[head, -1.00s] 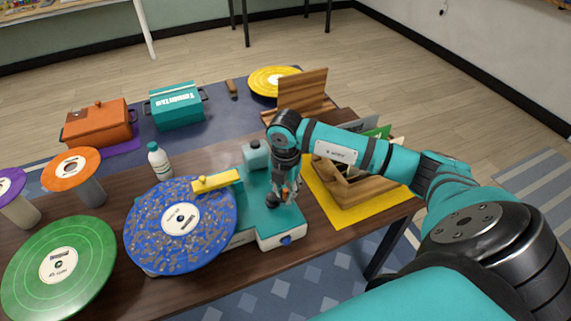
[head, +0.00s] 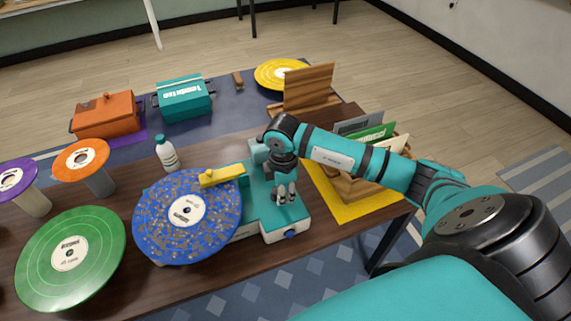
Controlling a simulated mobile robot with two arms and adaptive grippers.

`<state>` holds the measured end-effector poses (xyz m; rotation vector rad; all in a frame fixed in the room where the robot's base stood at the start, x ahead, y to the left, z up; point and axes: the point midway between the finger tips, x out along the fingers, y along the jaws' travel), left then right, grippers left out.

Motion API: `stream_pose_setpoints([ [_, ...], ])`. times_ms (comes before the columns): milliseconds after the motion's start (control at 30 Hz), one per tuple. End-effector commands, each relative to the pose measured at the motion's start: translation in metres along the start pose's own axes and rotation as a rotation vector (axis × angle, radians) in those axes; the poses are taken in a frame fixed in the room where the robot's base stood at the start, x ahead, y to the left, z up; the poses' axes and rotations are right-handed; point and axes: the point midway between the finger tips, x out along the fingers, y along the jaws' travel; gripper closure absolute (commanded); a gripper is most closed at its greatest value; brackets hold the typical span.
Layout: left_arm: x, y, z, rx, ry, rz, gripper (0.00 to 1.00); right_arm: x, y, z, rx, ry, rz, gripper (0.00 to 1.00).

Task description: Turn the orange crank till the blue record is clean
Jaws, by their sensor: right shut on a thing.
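The blue record (head: 165,236) lies on the teal cleaning machine (head: 262,222) and overhangs its left side. Grey-brown specks of dirt cover much of its surface. A yellow arm (head: 221,177) reaches over the record's far edge. My right gripper (head: 287,199) points down over the right part of the machine, its fingers shut. The orange crank is hidden at the gripper, so only the gripper's place on the machine shows. My left gripper is out of view.
A green record (head: 92,274) and orange (head: 68,162) and purple (head: 20,182) records on stands are at left. A white bottle (head: 166,155) stands behind the blue record. A wooden record crate (head: 352,187) sits on a yellow mat (head: 345,212) at right.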

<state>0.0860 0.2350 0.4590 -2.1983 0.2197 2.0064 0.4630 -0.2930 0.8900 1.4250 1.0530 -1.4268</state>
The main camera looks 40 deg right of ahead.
Motion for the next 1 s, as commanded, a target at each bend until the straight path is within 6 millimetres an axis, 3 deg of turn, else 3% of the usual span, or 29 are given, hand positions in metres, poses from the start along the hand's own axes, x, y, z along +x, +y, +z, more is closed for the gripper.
stream_pose_setpoints([
  [700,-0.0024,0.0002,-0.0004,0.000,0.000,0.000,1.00,0.0004,-0.0013,-0.0052,0.073,0.005,-0.002,1.00],
  [733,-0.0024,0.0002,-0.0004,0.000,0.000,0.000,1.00,0.0004,-0.0013,-0.0052,0.073,0.005,-0.002,0.80],
  [800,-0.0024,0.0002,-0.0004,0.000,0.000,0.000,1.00,0.0004,-0.0013,-0.0051,0.073,0.005,-0.002,0.70],
  [900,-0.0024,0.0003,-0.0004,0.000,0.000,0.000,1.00,0.0003,-0.0010,-0.0046,0.074,0.004,-0.002,0.59],
  [1000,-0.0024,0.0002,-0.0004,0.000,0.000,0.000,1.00,0.0003,-0.0008,-0.0041,0.074,0.003,-0.001,0.59],
])
